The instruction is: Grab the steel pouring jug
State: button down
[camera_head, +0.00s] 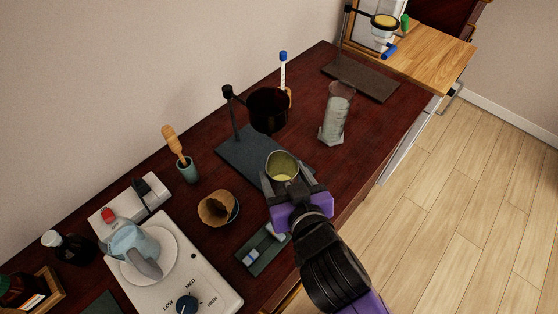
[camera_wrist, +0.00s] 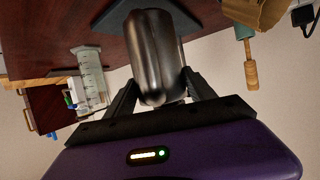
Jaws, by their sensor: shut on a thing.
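The steel pouring jug (camera_head: 283,160) is a small open metal cup with a yellowish inside in the head view. It stands out as a shiny rounded grey body in the wrist view (camera_wrist: 158,60). The fingers also show on both sides of the jug in the wrist view (camera_wrist: 162,96). The jug is beside the front edge of the dark stand base (camera_head: 245,158). I cannot tell whether its bottom touches the table.
A dark vessel (camera_head: 267,110) on the stand is behind the jug. A clear graduated cylinder (camera_head: 336,112) stands to the right. A brown filter cup (camera_head: 217,208) and a green tray (camera_head: 262,255) are at left.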

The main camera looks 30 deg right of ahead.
jog(key=s+a, duration=0.2)
jog(key=s, duration=0.8)
jog(key=s+a, duration=0.2)
jog(key=s, duration=0.8)
jog(key=shift+s+a, duration=0.15)
jog(key=shift+s, duration=0.2)
